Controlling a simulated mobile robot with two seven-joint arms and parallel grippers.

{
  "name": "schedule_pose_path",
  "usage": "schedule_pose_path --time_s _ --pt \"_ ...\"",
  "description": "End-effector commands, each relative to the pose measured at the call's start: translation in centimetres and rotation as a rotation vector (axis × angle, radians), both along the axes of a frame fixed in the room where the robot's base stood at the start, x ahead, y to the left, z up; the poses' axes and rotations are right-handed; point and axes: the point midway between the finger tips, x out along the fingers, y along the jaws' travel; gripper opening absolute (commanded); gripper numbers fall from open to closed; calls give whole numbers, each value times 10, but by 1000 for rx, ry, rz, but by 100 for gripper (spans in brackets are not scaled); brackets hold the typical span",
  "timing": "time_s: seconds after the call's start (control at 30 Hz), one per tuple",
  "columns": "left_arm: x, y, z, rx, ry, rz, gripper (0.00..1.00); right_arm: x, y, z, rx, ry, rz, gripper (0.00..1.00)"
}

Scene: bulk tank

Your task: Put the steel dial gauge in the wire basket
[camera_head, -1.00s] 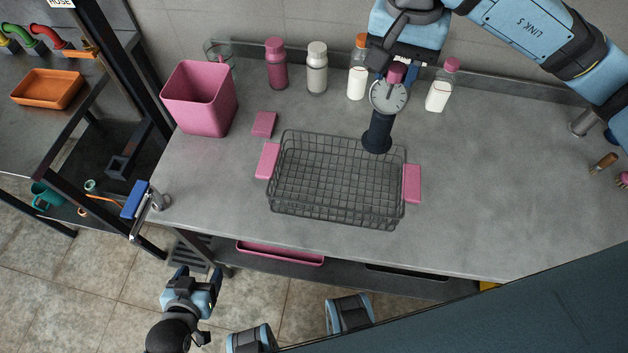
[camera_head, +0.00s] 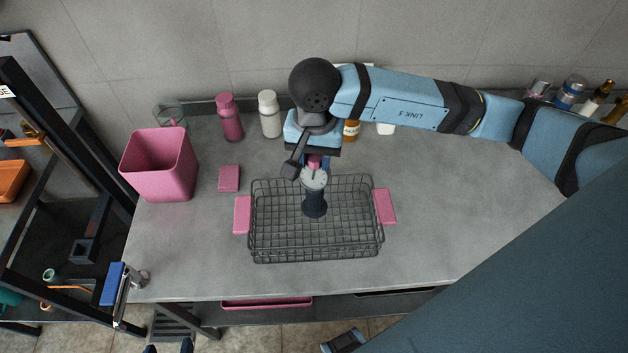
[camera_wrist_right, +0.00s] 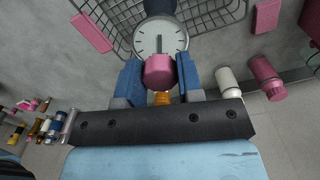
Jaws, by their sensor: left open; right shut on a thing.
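The dial gauge (camera_head: 314,179) has a round pale face, a dark stem and base, and a pink knob. My right gripper (camera_head: 314,163) is shut on its pink knob and holds it upright. The dial face also shows in the right wrist view (camera_wrist_right: 160,40), in front of the blue fingers (camera_wrist_right: 159,75). The wire basket (camera_head: 318,250) is dark mesh with pink handles. The gauge overlaps the basket's back half; I cannot tell how high its base is. Only the fingertips of my left gripper (camera_head: 168,348) show at the bottom edge, apart and empty.
A pink bin (camera_head: 160,165) and a pink block (camera_head: 229,178) stand left of the basket. A pink bottle (camera_head: 230,118), a white bottle (camera_head: 270,115) and others line the back wall. A blue-handled clamp (camera_head: 113,284) sits at the left front corner. The counter right of the basket is clear.

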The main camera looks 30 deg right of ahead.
Motion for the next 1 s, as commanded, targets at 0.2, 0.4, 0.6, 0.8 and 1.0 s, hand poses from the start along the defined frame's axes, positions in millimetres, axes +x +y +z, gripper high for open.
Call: schedule_pose_path --time_s 0.2,0.4,0.6,0.8,1.0 --pt "0 0 6 0 0 0 71 0 0 -36 0 2 0 0" --pt "0 1 7 1 0 1 71 0 0 -49 0 1 0 0" --pt "1 1 11 1 -1 2 71 0 0 -79 0 2 -1 0" --pt "1 1 11 1 -1 3 71 0 0 -84 0 -1 1 0" --pt "1 1 6 1 -1 3 71 0 0 -87 0 -1 1 0"
